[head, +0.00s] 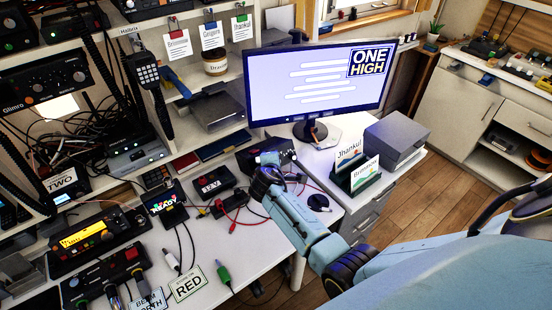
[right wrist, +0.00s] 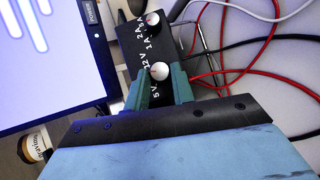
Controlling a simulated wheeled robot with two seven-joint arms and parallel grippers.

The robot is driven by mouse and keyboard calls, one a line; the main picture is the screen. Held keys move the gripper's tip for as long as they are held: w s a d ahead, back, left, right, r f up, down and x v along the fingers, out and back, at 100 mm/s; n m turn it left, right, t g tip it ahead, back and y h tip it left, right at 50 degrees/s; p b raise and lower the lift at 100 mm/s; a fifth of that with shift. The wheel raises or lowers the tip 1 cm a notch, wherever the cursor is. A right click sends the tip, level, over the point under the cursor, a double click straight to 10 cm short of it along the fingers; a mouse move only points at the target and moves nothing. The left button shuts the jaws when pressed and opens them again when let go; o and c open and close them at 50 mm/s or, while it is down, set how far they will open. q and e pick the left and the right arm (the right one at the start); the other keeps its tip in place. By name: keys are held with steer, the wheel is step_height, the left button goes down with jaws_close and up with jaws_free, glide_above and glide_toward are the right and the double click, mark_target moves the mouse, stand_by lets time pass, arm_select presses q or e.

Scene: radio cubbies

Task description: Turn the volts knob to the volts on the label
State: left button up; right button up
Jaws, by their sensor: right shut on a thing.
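A black power supply box (head: 284,148) stands on the desk just in front of the monitor. In the right wrist view the box (right wrist: 134,38) carries two pale round knobs and white markings, including 5V, 12V, 1A and 2A. The near knob (right wrist: 160,71), beside the volt markings, sits between the green fingers of my right gripper (right wrist: 161,84), which is shut on it. In the head view my right gripper (head: 267,172) reaches the box from the front. I cannot tell the knob's pointer direction. My left gripper is out of view.
The monitor (head: 318,82) stands close behind the box, and its edge is near my gripper in the wrist view. Red cables (head: 243,222) lie around the box. A card holder (head: 358,178) and grey box (head: 396,142) stand right. Radios crowd the left shelves.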

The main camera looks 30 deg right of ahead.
steer(key=shift+w+d+r+m+g+y+p, duration=0.15)
steer(key=shift+m+g+y+p, duration=0.45)
steer(key=shift+m+p, duration=0.65)
steer(key=shift+r+m+g+y+p, duration=0.1)
steer(key=shift+m+g+y+p, duration=0.5)
steer(key=shift+m+p, duration=0.6)
steer(key=o, duration=1)
steer(key=p+v, duration=0.3)
steer(key=v, duration=1)
steer(key=shift+r+p, duration=0.2)
steer(key=shift+p, duration=0.1)
